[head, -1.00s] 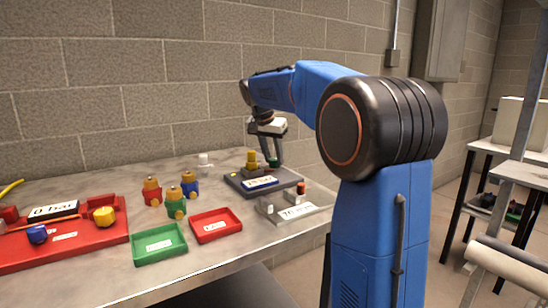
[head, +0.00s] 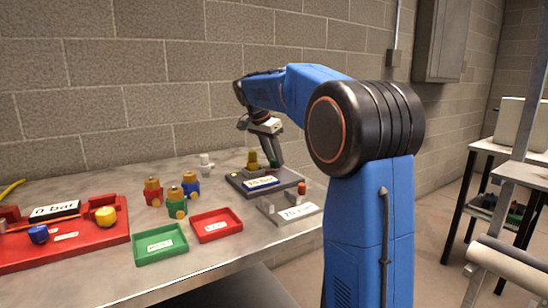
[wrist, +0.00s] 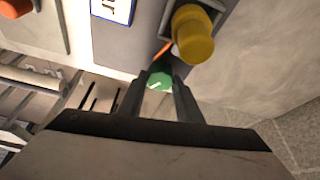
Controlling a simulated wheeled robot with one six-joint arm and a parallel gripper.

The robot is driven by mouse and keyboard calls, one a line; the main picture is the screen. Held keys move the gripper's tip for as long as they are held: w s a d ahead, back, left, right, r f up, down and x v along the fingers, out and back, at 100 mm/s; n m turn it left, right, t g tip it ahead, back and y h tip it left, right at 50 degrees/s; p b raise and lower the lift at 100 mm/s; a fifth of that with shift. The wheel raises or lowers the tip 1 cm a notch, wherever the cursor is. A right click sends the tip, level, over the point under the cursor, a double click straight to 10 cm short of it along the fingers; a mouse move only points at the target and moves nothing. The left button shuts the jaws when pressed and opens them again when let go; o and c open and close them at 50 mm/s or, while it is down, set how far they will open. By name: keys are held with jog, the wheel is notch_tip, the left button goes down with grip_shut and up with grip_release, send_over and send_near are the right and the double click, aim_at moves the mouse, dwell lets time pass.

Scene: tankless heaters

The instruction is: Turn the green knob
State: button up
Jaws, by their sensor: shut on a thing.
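The green knob (wrist: 159,80) has a white mark on its face and sits on a dark grey panel (wrist: 113,45). In the wrist view my gripper (wrist: 160,85) has its two dark fingers on either side of the knob, shut on it. In the head view my gripper (head: 273,160) reaches down at the panel's back right, its fingers tilted. The green knob shows there only as a small patch between the fingertips, mostly hidden. A yellow knob or valve (wrist: 192,35) stands beside the green knob, and it also shows in the head view (head: 253,159).
A grey plate with an orange-topped part (head: 301,188) lies in front of the panel. Green (head: 161,257) and red (head: 209,235) trays, a red base (head: 80,258) and several coloured valve pieces (head: 177,208) stand to the left. A concrete-block wall rises behind.

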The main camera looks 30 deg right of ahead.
jog(key=o, duration=1)
jog(key=shift+o, duration=0.2)
jog(key=v, duration=1.7)
jog(key=shift+a, duration=0.2)
jog(key=shift+r, duration=0.1)
